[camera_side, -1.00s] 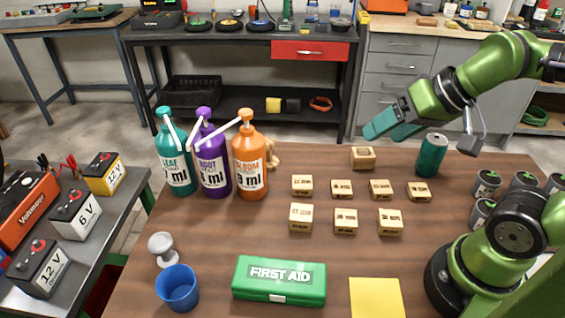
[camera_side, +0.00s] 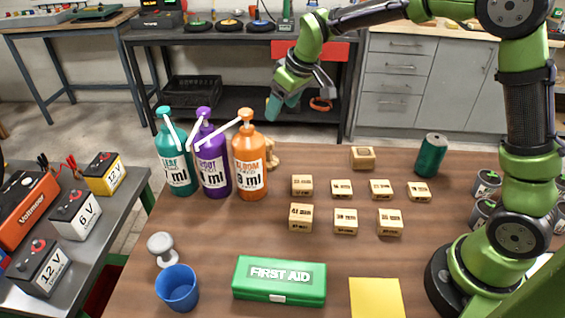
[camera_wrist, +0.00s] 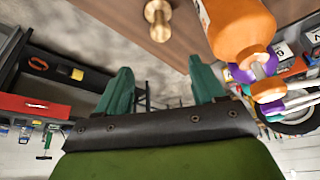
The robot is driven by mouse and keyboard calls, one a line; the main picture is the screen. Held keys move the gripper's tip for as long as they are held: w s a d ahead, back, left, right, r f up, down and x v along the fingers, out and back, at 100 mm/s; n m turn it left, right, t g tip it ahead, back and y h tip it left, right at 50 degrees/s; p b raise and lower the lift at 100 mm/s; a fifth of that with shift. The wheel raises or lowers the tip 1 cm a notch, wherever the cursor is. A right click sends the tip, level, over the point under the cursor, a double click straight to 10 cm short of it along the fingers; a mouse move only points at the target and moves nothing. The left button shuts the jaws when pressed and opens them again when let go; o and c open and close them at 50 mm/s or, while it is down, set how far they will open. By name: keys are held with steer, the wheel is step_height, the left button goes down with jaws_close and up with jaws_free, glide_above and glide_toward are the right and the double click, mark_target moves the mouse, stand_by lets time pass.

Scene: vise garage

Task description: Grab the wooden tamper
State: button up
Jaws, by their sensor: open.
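The wooden tamper (camera_side: 272,155) stands near the table's back edge, mostly hidden behind the orange pump bottle (camera_side: 249,165) in the side view. The wrist view shows it as a tan, knob-shaped piece (camera_wrist: 157,20) at the top, beside the orange bottle (camera_wrist: 240,25). My gripper (camera_side: 283,104) is raised above and behind the table's back edge, above the tamper in the side picture and apart from it. In the wrist view its two teal fingers (camera_wrist: 162,85) are spread with nothing between them.
Purple (camera_side: 213,165) and teal (camera_side: 173,160) pump bottles stand left of the orange one. Several wooden blocks (camera_side: 345,220) lie mid-table, and a teal can (camera_side: 431,156) stands at the back right. A green first aid box (camera_side: 279,281) and blue cup (camera_side: 177,288) are in front.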

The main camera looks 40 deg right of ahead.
mark_target(270, 141)
steer(key=x, duration=1.1)
steer(key=shift+s+a+f, duration=0.15)
steer(key=shift+s+f, duration=0.1)
steer(key=shift+f, duration=0.05)
steer(key=x, duration=0.4)
steer(key=shift+s+f, duration=0.2)
steer(key=shift+s, duration=0.15)
steer(key=shift+w+f, duration=0.3)
steer(key=shift+f, duration=0.25)
steer(key=shift+c, duration=0.5)
steer(key=c, duration=1)
